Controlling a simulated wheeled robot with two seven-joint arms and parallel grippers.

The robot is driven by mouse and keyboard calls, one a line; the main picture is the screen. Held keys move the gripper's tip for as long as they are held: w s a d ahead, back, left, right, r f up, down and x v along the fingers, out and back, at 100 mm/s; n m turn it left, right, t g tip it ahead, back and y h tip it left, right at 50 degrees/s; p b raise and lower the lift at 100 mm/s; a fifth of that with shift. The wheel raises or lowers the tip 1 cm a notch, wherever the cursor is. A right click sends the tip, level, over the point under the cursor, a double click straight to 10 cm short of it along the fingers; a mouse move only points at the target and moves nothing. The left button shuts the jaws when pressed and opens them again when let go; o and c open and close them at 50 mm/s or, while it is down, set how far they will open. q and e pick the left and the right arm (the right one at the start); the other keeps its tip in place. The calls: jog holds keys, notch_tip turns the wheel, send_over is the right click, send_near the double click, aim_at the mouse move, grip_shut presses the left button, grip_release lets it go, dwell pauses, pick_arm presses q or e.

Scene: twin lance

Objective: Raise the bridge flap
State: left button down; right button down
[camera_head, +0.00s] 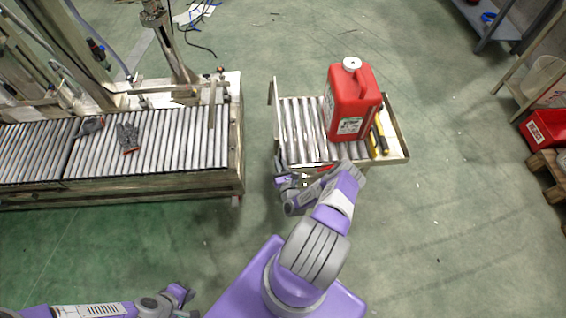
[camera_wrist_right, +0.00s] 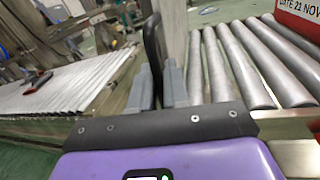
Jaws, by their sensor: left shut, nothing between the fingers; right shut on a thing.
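A narrow pale strip (camera_head: 275,108), which looks like the bridge flap, stands along the left edge of the small roller table (camera_head: 400,150). I cannot tell its exact angle. In the right wrist view a dark upright bar (camera_wrist_right: 153,42), like a handle, rises between the fingers of my right gripper (camera_wrist_right: 158,88). The gripper is shut on this bar, beside the table's rollers. In the head view my right arm largely hides its fingers. My left gripper (camera_head: 183,296) is shut and empty at the lower left, well away from the table.
A red canister (camera_head: 352,100) and a yellow-black tool (camera_head: 380,137) are on the small table. Shelving and a red bin (camera_head: 545,128) stand at right.

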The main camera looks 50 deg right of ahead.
jog(key=shift+s+f, duration=0.1)
jog(key=c, duration=1.3)
grip_release()
jog(key=shift+c, duration=0.2)
jog(key=p+v, duration=0.1)
jog(key=v, duration=0.6)
jog(key=shift+s+a+p, duration=0.15)
jog(key=shift+s+p, duration=0.05)
jog(key=shift+p, duration=0.15)
